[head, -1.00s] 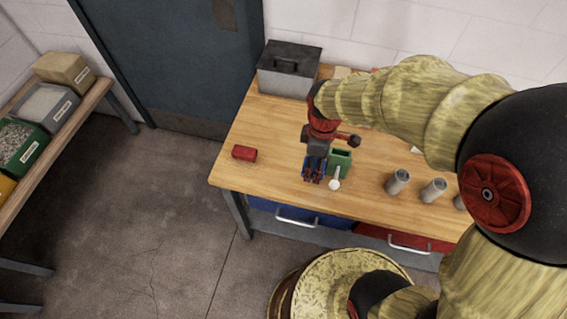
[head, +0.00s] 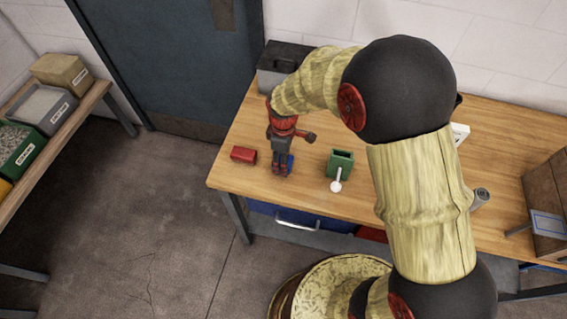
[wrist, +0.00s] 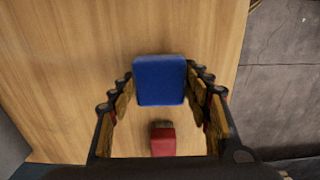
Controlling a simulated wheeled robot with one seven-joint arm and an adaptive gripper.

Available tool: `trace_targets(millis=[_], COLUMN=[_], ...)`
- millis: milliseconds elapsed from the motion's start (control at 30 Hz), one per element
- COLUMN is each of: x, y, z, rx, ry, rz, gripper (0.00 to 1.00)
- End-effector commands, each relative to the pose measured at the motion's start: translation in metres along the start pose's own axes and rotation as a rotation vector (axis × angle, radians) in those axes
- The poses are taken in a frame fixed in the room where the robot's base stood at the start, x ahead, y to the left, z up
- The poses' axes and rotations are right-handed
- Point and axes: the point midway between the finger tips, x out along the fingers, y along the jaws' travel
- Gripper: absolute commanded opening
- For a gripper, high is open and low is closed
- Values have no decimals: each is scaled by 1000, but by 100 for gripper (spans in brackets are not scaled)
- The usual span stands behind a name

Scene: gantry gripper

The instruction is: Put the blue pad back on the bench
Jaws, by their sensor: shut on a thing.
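The blue pad (wrist: 160,80) sits between the two fingers of my gripper (wrist: 160,92) in the wrist view, and the gripper is shut on it. In the head view my gripper (head: 280,172) points down over the left part of the wooden bench (head: 235,180). There only a bit of the blue pad (head: 290,163) shows, to the right of the fingers; the rest is hidden. I cannot tell whether the pad touches the bench.
A red block (head: 243,155) lies just left of my gripper; it also shows in the wrist view (wrist: 163,143). A green open box (head: 341,163) with a white round-ended thing (head: 336,187) stands to the right. A grey box (head: 284,66) stands behind.

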Motion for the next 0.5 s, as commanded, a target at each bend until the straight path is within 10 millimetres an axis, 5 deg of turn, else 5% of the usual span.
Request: trace_targets(millis=[100, 467, 500], x=[16, 19, 20], y=[0, 0, 0], z=[1, 1, 1], rx=[0, 1, 1], ry=[-1, 0, -1], rz=[-1, -1, -1], gripper=[25, 25, 49])
